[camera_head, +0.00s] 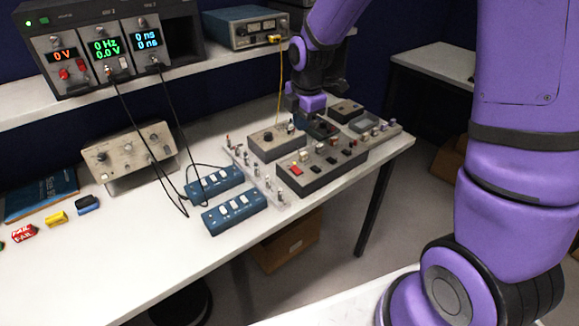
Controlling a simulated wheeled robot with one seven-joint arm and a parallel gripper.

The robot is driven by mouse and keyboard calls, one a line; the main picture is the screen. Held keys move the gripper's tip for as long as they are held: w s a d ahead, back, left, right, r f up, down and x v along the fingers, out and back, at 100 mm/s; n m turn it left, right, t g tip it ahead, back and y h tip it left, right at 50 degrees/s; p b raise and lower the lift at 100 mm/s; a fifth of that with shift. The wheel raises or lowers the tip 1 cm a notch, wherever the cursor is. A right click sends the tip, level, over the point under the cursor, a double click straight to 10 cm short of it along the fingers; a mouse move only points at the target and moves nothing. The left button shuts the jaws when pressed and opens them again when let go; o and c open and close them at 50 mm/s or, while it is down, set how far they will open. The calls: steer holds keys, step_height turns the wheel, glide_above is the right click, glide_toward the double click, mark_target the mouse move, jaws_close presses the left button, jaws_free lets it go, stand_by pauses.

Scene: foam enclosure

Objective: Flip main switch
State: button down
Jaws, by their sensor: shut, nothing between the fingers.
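A long dark-grey switch box (318,172) lies on the white bench, with a red switch (296,171) at its left end and several dark and pale switches along its top. I cannot tell from labels which switch is the main one. My gripper (318,127) is at the end of my purple arm, low over the equipment, just behind the long box. It is shut with nothing in it. Its fingertips are small and dark against the dark parts there, so any contact is unclear.
A smaller grey box (277,144) stands left of my gripper. Two blue switch boxes (234,212) with black cables lie further left. The bench's front left (120,260) is clear.

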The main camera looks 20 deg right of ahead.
mark_target(294, 168)
steer(key=shift+a+f, duration=0.25)
steer(key=shift+f, duration=0.05)
steer(key=shift+f, duration=0.1)
steer(key=f, duration=0.4)
steer(key=w+f, duration=0.1)
steer(key=f, duration=0.8)
steer(key=shift+w+a+f, duration=0.25)
steer(key=shift+w+f, duration=0.1)
steer(key=shift+f, duration=0.1)
